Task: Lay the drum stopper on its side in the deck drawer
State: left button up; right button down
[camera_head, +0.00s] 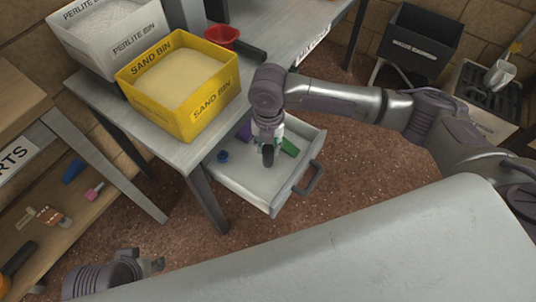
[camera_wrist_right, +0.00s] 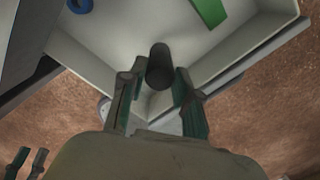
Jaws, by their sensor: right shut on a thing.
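The deck drawer (camera_head: 238,181) is a pale tray pulled open beneath the grey table. My right gripper (camera_head: 267,146) is over the drawer, shut on the drum stopper (camera_head: 267,157), a dark cylinder. In the right wrist view the stopper (camera_wrist_right: 160,66) sits between the fingertips of my right gripper (camera_wrist_right: 157,84), its far end pointing toward the drawer. I cannot tell whether it touches the drawer floor. My left gripper (camera_head: 156,264) is low at the left, away from the drawer; its fingers look apart and empty.
The drawer holds a blue ring (camera_head: 223,156), a green piece (camera_head: 290,147) and a purple piece (camera_head: 245,132). Its front and left floor is clear. A yellow sand bin (camera_head: 196,112) and a white perlite bin (camera_head: 97,50) stand on the table above.

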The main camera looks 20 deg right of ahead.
aim_at(268, 155)
notch_tip(268, 155, down, 4)
jog(key=shift+s+f+b, duration=0.1)
jog(key=shift+f+b, duration=0.05)
jog(key=shift+b, duration=0.6)
pick_arm(q)
jog(key=shift+f, duration=0.7)
pick_arm(e)
jog(key=c, duration=0.8)
grip_release()
notch_tip(268, 155, up, 7)
jog(key=p, duration=0.2)
jog(key=shift+p, duration=0.3)
notch_tip(268, 155, up, 4)
jog(key=shift+r+p, duration=0.1)
jog(key=shift+p, duration=0.4)
pick_arm(q)
jog(key=shift+x, duration=2.9)
pick_arm(e)
jog(key=shift+r, duration=0.55)
